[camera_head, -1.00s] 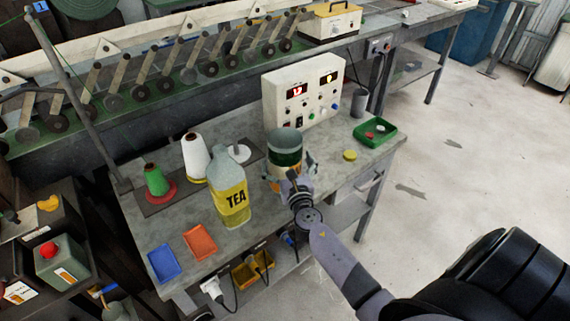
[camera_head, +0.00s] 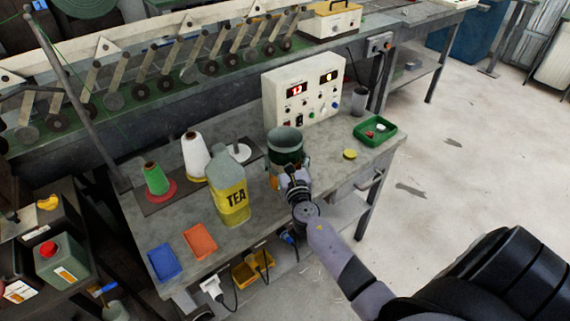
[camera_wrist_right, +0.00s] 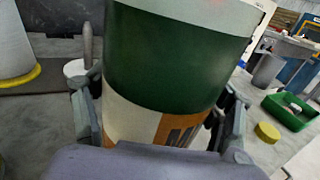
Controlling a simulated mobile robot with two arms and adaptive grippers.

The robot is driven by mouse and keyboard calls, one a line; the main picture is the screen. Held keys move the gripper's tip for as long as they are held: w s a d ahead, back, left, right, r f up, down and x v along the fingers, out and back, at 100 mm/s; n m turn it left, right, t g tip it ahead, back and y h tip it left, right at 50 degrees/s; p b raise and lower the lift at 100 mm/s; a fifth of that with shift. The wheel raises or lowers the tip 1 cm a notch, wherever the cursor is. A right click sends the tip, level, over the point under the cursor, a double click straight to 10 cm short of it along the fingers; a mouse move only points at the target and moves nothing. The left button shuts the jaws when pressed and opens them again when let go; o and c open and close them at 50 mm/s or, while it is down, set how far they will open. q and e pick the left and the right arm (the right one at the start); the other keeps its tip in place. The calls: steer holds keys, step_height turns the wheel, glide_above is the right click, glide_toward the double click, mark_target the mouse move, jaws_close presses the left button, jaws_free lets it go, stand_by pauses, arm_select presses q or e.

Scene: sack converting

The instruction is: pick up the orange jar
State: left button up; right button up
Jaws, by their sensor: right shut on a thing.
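The jar (camera_head: 285,146) stands upright at the right part of the grey workbench, in front of the white control box. It has a pale rim, a dark green body and a cream label with an orange patch, which shows in the right wrist view (camera_wrist_right: 165,62). My right gripper (camera_head: 288,172) is shut on the jar's lower part, with one finger on each side in the right wrist view (camera_wrist_right: 163,122). The jar's base is hidden behind the gripper, so I cannot tell whether it touches the bench. My left gripper is not in view.
A yellow-labelled TEA jug (camera_head: 230,190) stands left of the jar. The control box (camera_head: 302,92) is close behind. A yellow lid (camera_head: 349,154) and a green tray (camera_head: 375,142) lie to the right. Blue (camera_head: 163,262) and orange (camera_head: 200,242) trays lie near the front left.

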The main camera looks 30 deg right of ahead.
steer(key=c, duration=0.4)
steer(key=shift+r, duration=0.1)
